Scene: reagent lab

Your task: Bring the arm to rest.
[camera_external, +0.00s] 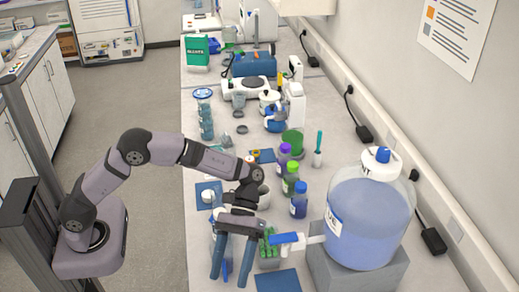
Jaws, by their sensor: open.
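My gripper (236,266) is at the front of the bench, with its two blue-grey fingers pointing down and spread apart. Nothing shows held between the fingers; a thin blue item (226,270) shows behind them, and I cannot tell how far off it is. My arm reaches right from its base at the left and bends down over the bench.
A large blue-filled carboy (368,215) stands on a grey block (345,272) at the right, its spout (290,240) pointing toward the gripper. Several capped bottles (299,200) stand behind. A blue mat (278,281) lies at the front edge. Glassware and instruments crowd the bench's far part.

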